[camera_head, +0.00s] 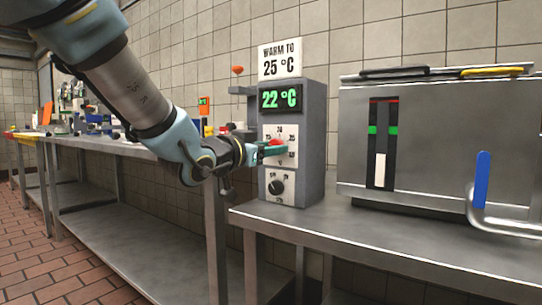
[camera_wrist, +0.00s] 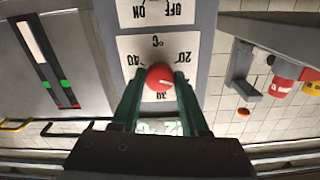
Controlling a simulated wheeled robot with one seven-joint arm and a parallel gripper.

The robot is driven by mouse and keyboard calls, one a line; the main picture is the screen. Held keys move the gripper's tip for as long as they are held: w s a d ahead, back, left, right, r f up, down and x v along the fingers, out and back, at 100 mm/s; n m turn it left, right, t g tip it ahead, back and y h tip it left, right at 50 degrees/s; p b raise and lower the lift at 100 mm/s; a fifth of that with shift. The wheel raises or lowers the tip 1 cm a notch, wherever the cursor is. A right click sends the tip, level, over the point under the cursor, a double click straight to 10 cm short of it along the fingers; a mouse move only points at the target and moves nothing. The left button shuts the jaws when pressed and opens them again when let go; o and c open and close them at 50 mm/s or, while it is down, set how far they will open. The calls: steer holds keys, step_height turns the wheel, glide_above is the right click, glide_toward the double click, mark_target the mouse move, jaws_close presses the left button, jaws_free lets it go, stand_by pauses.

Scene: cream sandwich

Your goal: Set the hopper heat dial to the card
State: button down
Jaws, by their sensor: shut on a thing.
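The hopper heat dial is a red round knob (camera_wrist: 159,77) on a white scale plate marked 20, 30 and 40, with °C. The wrist view shows it upside down; a pale mark on the knob lies towards the 20 side. My gripper (camera_head: 270,150) is shut on the red knob, one green finger at each side. In the head view the gripper hides much of the dial. The card (camera_head: 281,60) above reads "WARM TO 25 °C". The green display (camera_head: 281,98) below it reads 22 °C. Both are on the grey control box (camera_head: 313,140).
A black knob (camera_head: 277,187) sits below the dial; ON and OFF labels (camera_wrist: 166,9) show in the wrist view. To the right stands a steel machine (camera_head: 440,130) with a blue-handled lever (camera_head: 482,180). The steel counter's front (camera_head: 360,245) is clear.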

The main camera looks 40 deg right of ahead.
steer(key=shift+f+m+b, duration=0.1)
steer(key=shift+m+b, duration=0.45)
steer(key=shift+m, duration=0.35)
steer(key=shift+c, duration=2.1)
jaws_free()
steer(key=shift+a, duration=0.1)
steer(key=p+v, duration=0.1)
steer(key=v, duration=0.9)
steer(key=shift+a+p, duration=0.35)
